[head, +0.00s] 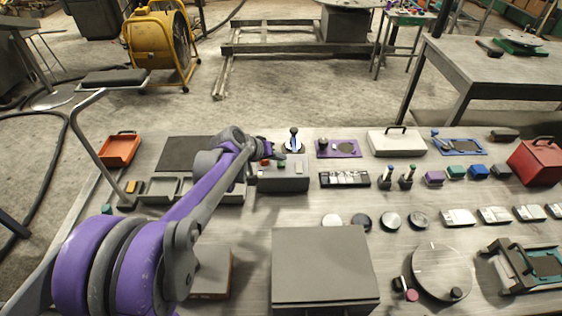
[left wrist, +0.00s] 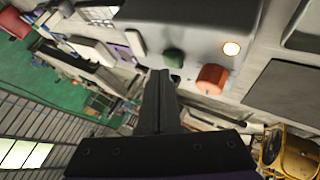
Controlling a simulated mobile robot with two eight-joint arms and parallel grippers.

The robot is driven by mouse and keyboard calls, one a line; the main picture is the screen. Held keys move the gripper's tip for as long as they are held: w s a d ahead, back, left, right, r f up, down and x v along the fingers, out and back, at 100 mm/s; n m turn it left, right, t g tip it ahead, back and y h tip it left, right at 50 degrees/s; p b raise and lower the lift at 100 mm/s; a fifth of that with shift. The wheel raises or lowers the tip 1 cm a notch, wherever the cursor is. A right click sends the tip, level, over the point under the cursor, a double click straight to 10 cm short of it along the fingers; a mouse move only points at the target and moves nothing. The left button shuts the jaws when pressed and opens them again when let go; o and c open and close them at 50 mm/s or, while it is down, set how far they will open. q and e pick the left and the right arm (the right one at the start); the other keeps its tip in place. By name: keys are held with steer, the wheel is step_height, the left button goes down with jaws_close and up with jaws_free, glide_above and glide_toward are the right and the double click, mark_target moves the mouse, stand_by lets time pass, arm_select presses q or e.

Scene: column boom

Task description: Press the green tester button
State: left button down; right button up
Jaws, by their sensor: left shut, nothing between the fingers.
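The grey tester box (head: 283,181) stands on the table near the centre of the head view. In the left wrist view its face carries the green button (left wrist: 174,59), a red-orange button (left wrist: 212,78), a lit lamp (left wrist: 231,48) and a white switch (left wrist: 135,42). My left gripper (left wrist: 160,73) is shut and empty. Its fingertips are close beside the green button; I cannot tell whether they touch it. In the head view my left arm reaches to the box's back left and the gripper is small and partly hidden. My right gripper is not in view.
A joystick (head: 294,141) stands just behind the box. A purple plate (head: 345,148) and a black rocker strip (head: 345,179) lie to its right. A large grey box (head: 324,270) stands in front. An orange tray (head: 119,149) is at the far left.

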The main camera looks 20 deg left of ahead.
mark_target(279, 166)
arm_select(q)
steer(key=shift+r, duration=0.25)
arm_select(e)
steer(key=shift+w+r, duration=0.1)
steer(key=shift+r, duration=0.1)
arm_select(q)
steer(key=shift+r+p, duration=1.4)
steer(key=shift+r, duration=1.15)
steer(key=shift+f, duration=0.1)
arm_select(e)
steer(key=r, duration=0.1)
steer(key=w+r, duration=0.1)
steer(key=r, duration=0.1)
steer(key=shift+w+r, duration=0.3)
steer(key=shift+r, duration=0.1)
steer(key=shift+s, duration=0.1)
